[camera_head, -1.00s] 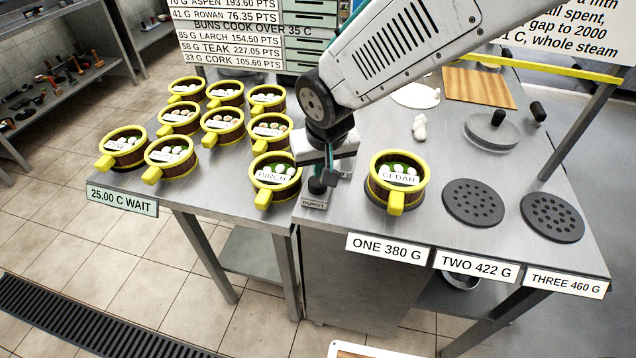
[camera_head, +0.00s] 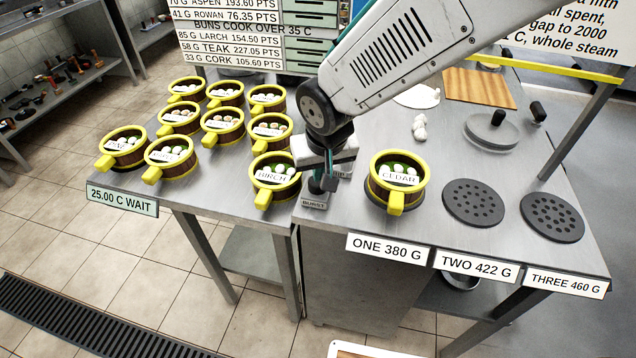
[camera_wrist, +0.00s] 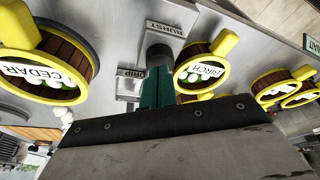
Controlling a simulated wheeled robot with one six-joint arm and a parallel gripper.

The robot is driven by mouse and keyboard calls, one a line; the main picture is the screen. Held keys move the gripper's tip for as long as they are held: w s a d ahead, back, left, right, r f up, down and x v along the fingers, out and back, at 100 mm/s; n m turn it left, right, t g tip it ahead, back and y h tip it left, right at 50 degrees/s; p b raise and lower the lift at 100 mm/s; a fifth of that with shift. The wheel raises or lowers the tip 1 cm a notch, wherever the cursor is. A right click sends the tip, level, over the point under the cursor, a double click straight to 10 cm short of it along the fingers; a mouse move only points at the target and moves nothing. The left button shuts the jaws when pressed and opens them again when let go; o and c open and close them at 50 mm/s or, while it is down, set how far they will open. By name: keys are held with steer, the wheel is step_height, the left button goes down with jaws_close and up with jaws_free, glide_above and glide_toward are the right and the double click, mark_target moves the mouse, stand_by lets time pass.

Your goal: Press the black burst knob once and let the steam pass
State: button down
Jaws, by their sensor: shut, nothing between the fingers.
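The black burst knob (camera_wrist: 158,54) stands by its BURST plate (camera_wrist: 165,28) in the wrist view. In the head view the plate (camera_head: 314,203) shows at the table's front edge, below my gripper (camera_head: 321,181). In the wrist view my teal fingers (camera_wrist: 157,88) are together and empty, with their tips right at the knob. I cannot tell whether they touch it or whether the knob is pressed down. The CEDAR steamer (camera_head: 398,181) stands on the first station, above the ONE 380 G sign; no steam is visible.
The BIRCH steamer (camera_head: 275,180) stands close left of my gripper, and several more steamers fill the left table. A DRIP plate (camera_wrist: 130,76) is beside the knob. Two perforated burners (camera_head: 473,202) (camera_head: 552,217) are bare. A lid (camera_head: 491,131) lies behind them. A sign reads 25.00 C WAIT (camera_head: 122,201).

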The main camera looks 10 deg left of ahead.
steer(key=shift+f, duration=1.25)
steer(key=shift+r, duration=2.55)
steer(key=s+r, duration=0.3)
steer(key=s, duration=0.9)
steer(key=s+r, duration=0.3)
steer(key=s, duration=0.9)
steer(key=shift+a, duration=0.4)
